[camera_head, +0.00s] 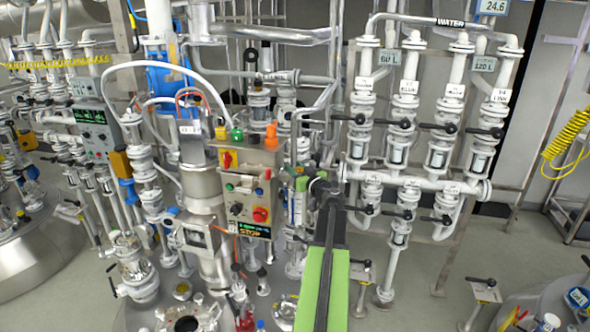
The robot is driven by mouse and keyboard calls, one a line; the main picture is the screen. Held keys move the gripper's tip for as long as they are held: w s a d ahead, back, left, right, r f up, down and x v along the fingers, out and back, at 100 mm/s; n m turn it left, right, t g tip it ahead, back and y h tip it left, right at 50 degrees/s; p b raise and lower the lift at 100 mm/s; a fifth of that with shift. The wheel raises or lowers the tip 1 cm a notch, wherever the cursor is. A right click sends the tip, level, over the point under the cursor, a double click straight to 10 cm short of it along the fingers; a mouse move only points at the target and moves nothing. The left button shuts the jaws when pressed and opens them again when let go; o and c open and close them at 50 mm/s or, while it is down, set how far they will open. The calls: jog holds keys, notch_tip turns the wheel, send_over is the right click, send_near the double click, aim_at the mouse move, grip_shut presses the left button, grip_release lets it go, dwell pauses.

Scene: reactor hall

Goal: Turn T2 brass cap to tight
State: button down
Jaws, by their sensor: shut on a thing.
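My arm, green and black, reaches up from the lower edge, right of centre, and ends in a black joint in front of the pipework. I cannot make out my gripper's fingers or anything held in them. No brass cap and no T2 label can be made out. A steel vessel column (203,190) stands left of my arm. Beside it is a control box (248,190) with a red knob, coloured buttons and a lit display.
A white pipe and valve rack (402,150) with black handles stands close to the right of my arm. Another vessel top (555,305) is at the lower right. A yellow coiled hose (568,135) hangs at the right.

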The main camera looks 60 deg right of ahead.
jog(key=shift+m+h, duration=0.3)
jog(key=shift+h, duration=0.1)
jog(key=m+g+h, duration=0.2)
jog(key=h, duration=0.1)
jog(key=shift+s+d+m+g, duration=0.2)
jog(key=shift+m+g, duration=0.1)
jog(key=shift+g, duration=0.1)
jog(key=shift+s+d+m+g+h, duration=0.15)
jog(key=shift+s+m+g+h, duration=0.05)
jog(key=shift+m+g+h, duration=0.75)
jog(key=shift+s+d+m+g+h, duration=0.15)
jog(key=shift+m+g+h, duration=0.55)
jog(key=shift+g, duration=0.35)
jog(key=c, duration=1.3)
grip_release()
jog(key=shift+o, duration=0.2)
